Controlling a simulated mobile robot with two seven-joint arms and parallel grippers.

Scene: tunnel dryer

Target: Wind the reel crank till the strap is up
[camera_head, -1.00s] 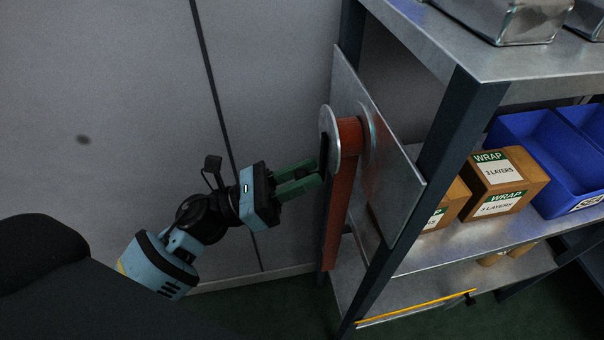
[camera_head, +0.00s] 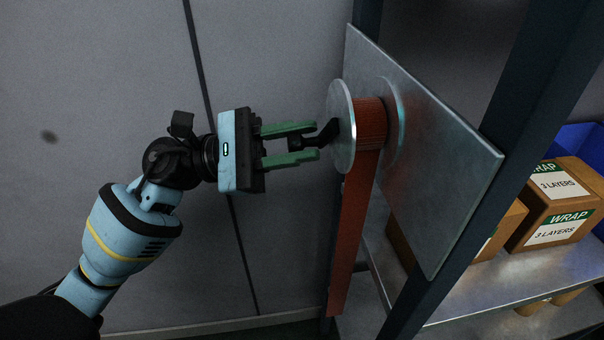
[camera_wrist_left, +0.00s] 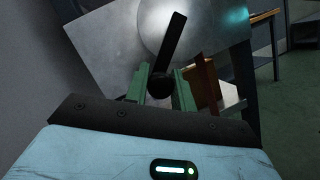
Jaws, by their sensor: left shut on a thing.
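The reel has a round metal disc (camera_head: 343,125) with orange-red strap wound behind it, on a grey metal plate (camera_head: 440,165). The black crank (camera_head: 328,133) sticks out from the disc face. My left gripper (camera_head: 316,141) has its green fingers on either side of the crank's black knob and is shut on it. In the left wrist view the crank arm (camera_wrist_left: 173,42) slants up right from the knob (camera_wrist_left: 160,86) between the fingers. My right gripper is out of view.
A dark shelf post (camera_head: 480,190) stands right of the plate. Behind it, cardboard boxes (camera_head: 555,200) labelled WRAP and a blue bin (camera_head: 578,142) sit on a metal shelf. A plain grey wall (camera_head: 90,90) is behind my left arm, with free room before it.

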